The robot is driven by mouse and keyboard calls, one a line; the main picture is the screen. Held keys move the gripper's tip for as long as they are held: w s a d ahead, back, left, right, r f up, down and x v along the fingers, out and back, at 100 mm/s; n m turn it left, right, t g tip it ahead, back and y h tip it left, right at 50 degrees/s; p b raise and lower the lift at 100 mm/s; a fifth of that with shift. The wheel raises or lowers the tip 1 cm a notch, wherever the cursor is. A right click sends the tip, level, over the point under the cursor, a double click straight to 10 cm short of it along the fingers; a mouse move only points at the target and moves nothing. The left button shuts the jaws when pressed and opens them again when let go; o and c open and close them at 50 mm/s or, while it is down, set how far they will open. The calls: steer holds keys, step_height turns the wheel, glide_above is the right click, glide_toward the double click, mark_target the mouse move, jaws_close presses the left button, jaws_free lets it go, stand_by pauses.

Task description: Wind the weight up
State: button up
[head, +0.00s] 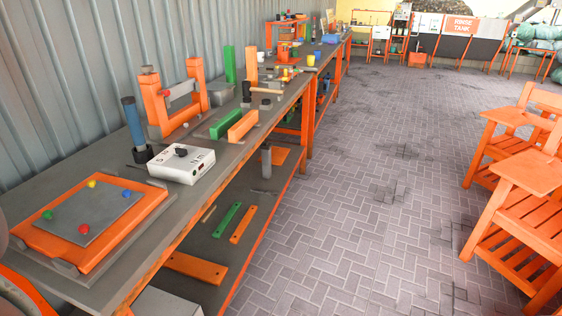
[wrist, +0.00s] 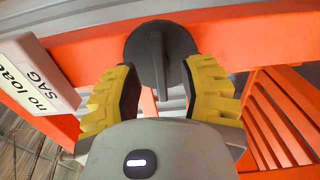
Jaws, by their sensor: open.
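In the wrist view a dark grey round knob (wrist: 158,42) with a raised ridge across its face sits in front of an orange beam. My gripper (wrist: 160,72) is open, its yellow fingers with dark pads on the left and right of the knob's lower part. The pads look close to its rim; I cannot tell whether they touch it. A white block (wrist: 38,75) with the words "no load" and "SAG" is left of the knob. I cannot make out a hanging weight in either view. My gripper does not show in the head view.
In the head view a long grey workbench (head: 95,160) runs along the corrugated wall. It carries an orange upright frame (head: 157,104), a white box (head: 181,163) with a black knob, and an orange tray (head: 35,240). Orange chairs (head: 520,180) stand right. The paved floor between is clear.

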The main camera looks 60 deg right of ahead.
steer(key=v, duration=0.9)
steer(key=shift+s, duration=0.1)
